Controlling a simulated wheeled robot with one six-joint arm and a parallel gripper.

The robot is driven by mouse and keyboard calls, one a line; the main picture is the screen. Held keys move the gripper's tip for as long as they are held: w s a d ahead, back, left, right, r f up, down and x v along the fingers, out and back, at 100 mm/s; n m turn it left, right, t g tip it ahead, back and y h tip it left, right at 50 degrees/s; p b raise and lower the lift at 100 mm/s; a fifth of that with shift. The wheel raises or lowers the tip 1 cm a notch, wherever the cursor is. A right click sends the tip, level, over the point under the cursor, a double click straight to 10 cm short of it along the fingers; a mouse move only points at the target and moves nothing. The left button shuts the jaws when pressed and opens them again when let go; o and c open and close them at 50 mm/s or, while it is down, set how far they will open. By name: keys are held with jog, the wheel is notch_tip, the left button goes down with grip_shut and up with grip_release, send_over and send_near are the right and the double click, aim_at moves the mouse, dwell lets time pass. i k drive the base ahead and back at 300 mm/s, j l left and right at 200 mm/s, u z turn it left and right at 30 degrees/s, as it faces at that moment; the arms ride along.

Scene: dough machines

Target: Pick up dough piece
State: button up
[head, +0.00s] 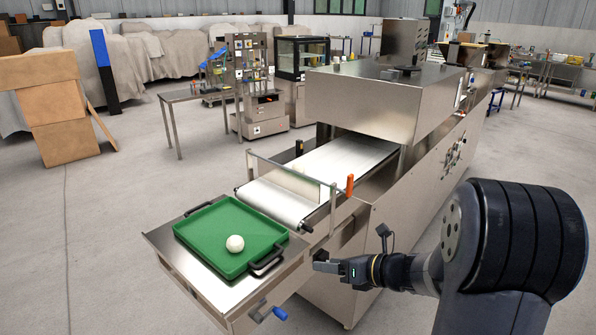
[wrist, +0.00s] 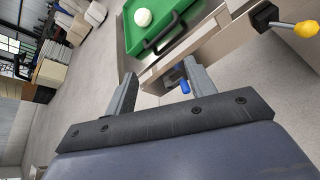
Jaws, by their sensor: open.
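One round, white dough piece (head: 235,243) rests in a green tray (head: 192,236) near the tray's front right part. The dough piece also shows in the wrist view (wrist: 143,17), at the top, inside the tray (wrist: 130,36). My gripper (head: 318,260) is to the right of the tray, beside the machine's near end. In the wrist view my gripper (wrist: 157,76) is open, with nothing between its two fingers. The fingers point toward the tray's side and are apart from the tray and the dough piece.
The tray sits on a metal shelf (head: 170,247) at the end of a conveyor belt (head: 285,196). A low metal rail crosses the belt. A black tray handle (head: 267,262) and a blue-knobbed lever (head: 279,313) are near my gripper. Open floor lies left.

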aim_at(299, 166)
jog(key=i+l+z, duration=0.15)
jog(key=i, duration=0.3)
jog(key=i+l+z, duration=0.15)
jog(key=i, duration=0.35)
jog(key=i+l+u, duration=0.15)
jog(key=i+u, duration=0.15)
jog(key=i+l+u, duration=0.3)
jog(key=i, duration=0.2)
